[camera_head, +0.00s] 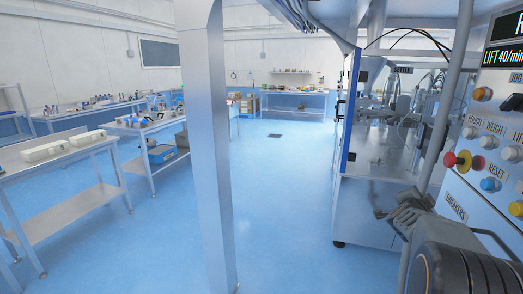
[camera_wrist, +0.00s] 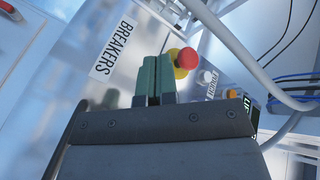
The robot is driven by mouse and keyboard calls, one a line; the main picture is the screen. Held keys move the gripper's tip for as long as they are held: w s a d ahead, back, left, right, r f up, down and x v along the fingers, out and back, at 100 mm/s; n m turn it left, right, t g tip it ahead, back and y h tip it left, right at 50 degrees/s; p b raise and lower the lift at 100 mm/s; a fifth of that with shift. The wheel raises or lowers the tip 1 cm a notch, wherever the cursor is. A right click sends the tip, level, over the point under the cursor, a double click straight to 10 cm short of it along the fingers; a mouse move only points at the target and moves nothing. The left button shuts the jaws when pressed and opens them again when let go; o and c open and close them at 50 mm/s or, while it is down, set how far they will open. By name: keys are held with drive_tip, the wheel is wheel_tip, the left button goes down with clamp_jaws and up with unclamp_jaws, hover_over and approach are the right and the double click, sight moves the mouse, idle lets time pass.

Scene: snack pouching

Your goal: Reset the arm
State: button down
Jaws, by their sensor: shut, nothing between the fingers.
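My arm reaches in from the lower right of the head view, beside the machine's control panel (camera_head: 495,150). My gripper (camera_head: 380,212) is in front of the machine's lower cabinet. In the wrist view the two greenish fingers of my gripper (camera_wrist: 153,78) stand side by side, closed together with nothing between them. A red emergency knob on a yellow base (camera_wrist: 187,60) shows just beyond the fingertips; I cannot tell the gap. The white BREAKERS label (camera_wrist: 115,48) is left of the fingers.
The emergency knob (camera_head: 463,161), a blue button (camera_head: 489,185) and other buttons are on the panel close to my arm. A grey post (camera_head: 212,150) stands in the middle. Steel tables (camera_head: 75,165) line the left. Blue floor (camera_head: 285,200) is open between.

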drive_tip(key=a+f+n+y, duration=0.7)
drive_tip(key=a, duration=0.4)
drive_tip(key=s+a+f+n+g+y, duration=0.2)
drive_tip(key=s+a+n, duration=0.4)
drive_tip(key=s+a, duration=0.4)
drive_tip(key=s+a+f+n+g+y+p, duration=0.1)
drive_tip(key=s+a+n+g+y, duration=0.2)
drive_tip(key=s+a, duration=0.8)
drive_tip(key=a+n+g, duration=0.2)
drive_tip(key=shift+s+a+f+n+y, duration=0.3)
drive_tip(key=shift+a+f+n, duration=0.1)
